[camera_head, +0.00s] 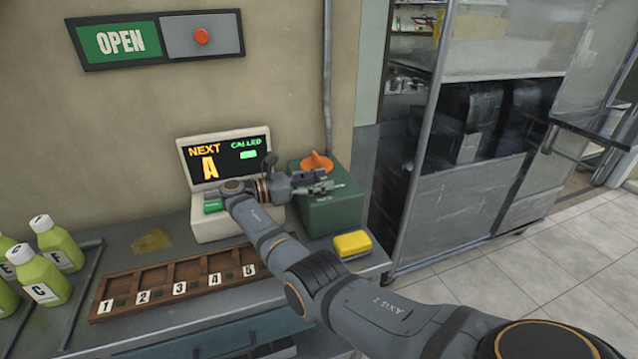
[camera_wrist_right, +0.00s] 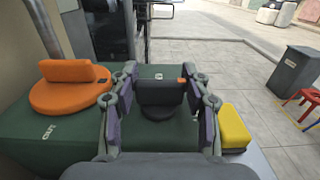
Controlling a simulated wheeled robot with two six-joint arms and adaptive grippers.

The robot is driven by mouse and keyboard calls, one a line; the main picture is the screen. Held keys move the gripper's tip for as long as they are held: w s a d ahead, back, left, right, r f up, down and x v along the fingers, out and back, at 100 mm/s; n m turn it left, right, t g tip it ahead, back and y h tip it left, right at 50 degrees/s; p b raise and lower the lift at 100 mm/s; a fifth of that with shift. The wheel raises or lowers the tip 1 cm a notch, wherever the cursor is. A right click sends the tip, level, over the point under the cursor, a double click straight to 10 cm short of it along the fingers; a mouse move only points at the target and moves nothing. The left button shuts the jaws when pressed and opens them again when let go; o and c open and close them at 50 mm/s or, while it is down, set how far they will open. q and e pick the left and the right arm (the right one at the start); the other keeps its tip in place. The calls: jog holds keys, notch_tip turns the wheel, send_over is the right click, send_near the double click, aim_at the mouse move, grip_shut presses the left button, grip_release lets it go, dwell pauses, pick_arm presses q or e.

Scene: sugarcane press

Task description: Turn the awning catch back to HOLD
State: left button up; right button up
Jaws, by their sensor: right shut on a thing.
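A dark green box (camera_head: 335,215) stands on the counter beside the display and also shows in the wrist view (camera_wrist_right: 60,150). On its top are an orange round knob with a raised grip (camera_wrist_right: 68,90) and a smaller black knob (camera_wrist_right: 160,95) with an orange mark at the right end of its grip. My right gripper (camera_head: 320,184) is over the box top. In the wrist view its fingers (camera_wrist_right: 160,92) stand on either side of the black knob, shut on it. The orange knob (camera_head: 317,162) is left of the fingers, apart from them. My left gripper is not in view.
A display (camera_head: 228,160) reading NEXT A stands left of the box. A yellow block (camera_head: 352,244) sits close in front of the box. A wooden numbered rack (camera_head: 180,280) and green bottles (camera_head: 40,275) are to the left. An OPEN sign (camera_head: 120,41) hangs above.

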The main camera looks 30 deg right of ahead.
aim_at(319, 179)
jog(key=o, duration=1.2)
jog(key=shift+r, duration=0.3)
notch_tip(319, 179, up, 9)
jog(key=shift+r, duration=0.2)
